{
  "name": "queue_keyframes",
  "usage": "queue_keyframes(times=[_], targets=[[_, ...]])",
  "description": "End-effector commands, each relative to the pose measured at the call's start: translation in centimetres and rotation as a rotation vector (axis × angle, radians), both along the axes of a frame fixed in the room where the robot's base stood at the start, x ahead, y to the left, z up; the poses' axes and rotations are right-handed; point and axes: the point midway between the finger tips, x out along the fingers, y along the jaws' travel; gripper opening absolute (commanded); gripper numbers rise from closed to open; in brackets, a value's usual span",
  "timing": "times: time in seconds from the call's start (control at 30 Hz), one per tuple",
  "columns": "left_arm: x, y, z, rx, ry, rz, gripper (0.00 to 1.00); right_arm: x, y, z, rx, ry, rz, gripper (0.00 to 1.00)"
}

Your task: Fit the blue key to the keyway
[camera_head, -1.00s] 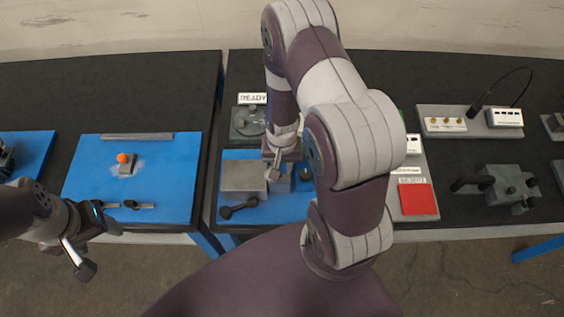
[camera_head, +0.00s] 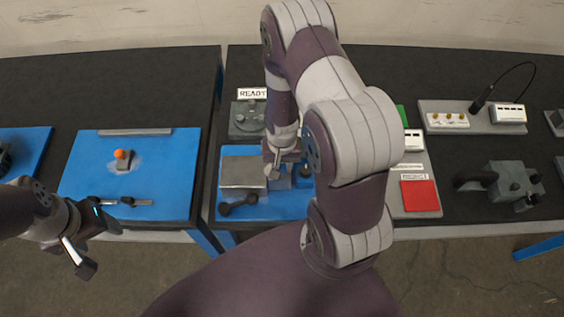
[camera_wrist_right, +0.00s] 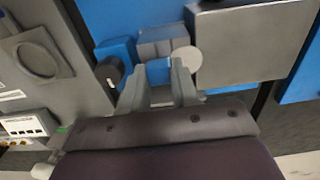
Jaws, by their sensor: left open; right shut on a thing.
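My right gripper (camera_head: 276,172) is over the blue mat beside a grey metal block (camera_head: 242,173). In the right wrist view its fingers (camera_wrist_right: 160,88) are shut on a small blue piece, the blue key (camera_wrist_right: 158,72), at the fingertips. Just beyond the key is a grey stepped block (camera_wrist_right: 162,42), with a pale round disc (camera_wrist_right: 187,61) by the right finger. I cannot make out the keyway, or whether the key touches anything. The key is not distinguishable in the head view. My left gripper (camera_head: 96,244) is open and empty in front of the left table's edge.
A dark double-knobbed part (camera_head: 238,205) lies at the mat's front edge. A grey fixture (camera_head: 247,120) with a READY sign stands behind the mat. A panel with a red square (camera_head: 420,195) is to the right. The left blue board (camera_head: 85,190) carries an orange-topped part (camera_head: 122,156).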

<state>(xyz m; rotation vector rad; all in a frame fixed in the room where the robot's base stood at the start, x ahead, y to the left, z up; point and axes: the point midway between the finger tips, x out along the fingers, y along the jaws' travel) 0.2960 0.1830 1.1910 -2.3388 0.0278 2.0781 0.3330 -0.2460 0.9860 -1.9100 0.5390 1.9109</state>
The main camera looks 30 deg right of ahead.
Motion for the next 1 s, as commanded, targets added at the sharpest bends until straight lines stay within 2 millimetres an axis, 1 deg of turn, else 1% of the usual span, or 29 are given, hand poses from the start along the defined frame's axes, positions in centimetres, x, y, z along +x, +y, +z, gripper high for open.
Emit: queue_keyframes(times=[0.03, 0.07, 0.1, 0.13, 0.4, 0.47, 0.53, 0.57, 0.67, 0.8, 0.9, 1.0], targets=[[0.0, 0.0, -0.1, 0.0, 0.0, 0.0, 0.68, 0.0, 0.0, -0.1, 0.0, 0.0, 0.0, 0.32], [0.0, 0.0, 0.0, 0.0, 0.0, 0.0, 0.68, 0.0, 0.0, -0.1, 0.0, 0.0, 0.0, 0.42], [0.0, 0.0, 0.0, 0.0, 0.0, 0.0, 0.68, 0.0, 0.0, 0.0, 0.0, 0.0, 0.0, 0.55], [0.0, 0.0, 0.0, 0.0, 0.0, 0.0, 0.68, 0.0, 0.0, 0.0, 0.0, 0.0, 0.0, 0.59], [0.0, 0.0, -0.1, 0.0, 0.0, 0.0, 0.68, 0.0, 0.0, 0.0, 0.0, 0.0, 0.0, 0.59], [0.0, 0.0, -0.1, 0.0, 0.0, 0.0, 0.68, 0.1, 0.0, 0.3, 0.0, -0.001, 0.0, 0.59], [0.0, 0.0, -0.3, 0.0, 0.0, 0.0, 0.68, 0.1, 0.0, 1.0, -0.001, -0.003, 0.0, 0.59], [0.0, 0.0, -0.5, 0.0, 0.0, 0.0, 0.68, 0.1, 0.0, 1.5, -0.001, -0.004, 0.0, 0.59], [0.0, 0.0, -0.9, 0.0, 0.0, 0.0, 0.68, 0.2, 0.0, 3.9, -0.001, -0.008, 0.0, 0.59], [0.0, 0.0, -1.6, 0.0, 0.0, 0.0, 0.68, 0.1, 0.0, 7.8, -0.002, -0.008, 0.0, 0.59], [0.0, 0.0, -1.9, 0.0, 0.0, 0.0, 0.68, 0.1, 0.0, 10.1, -0.001, -0.006, 0.0, 0.59], [0.0, 0.0, -2.0, 0.0, 0.0, 0.0, 0.68, 0.1, 0.0, 11.7, -0.001, -0.003, 0.0, 0.59]])
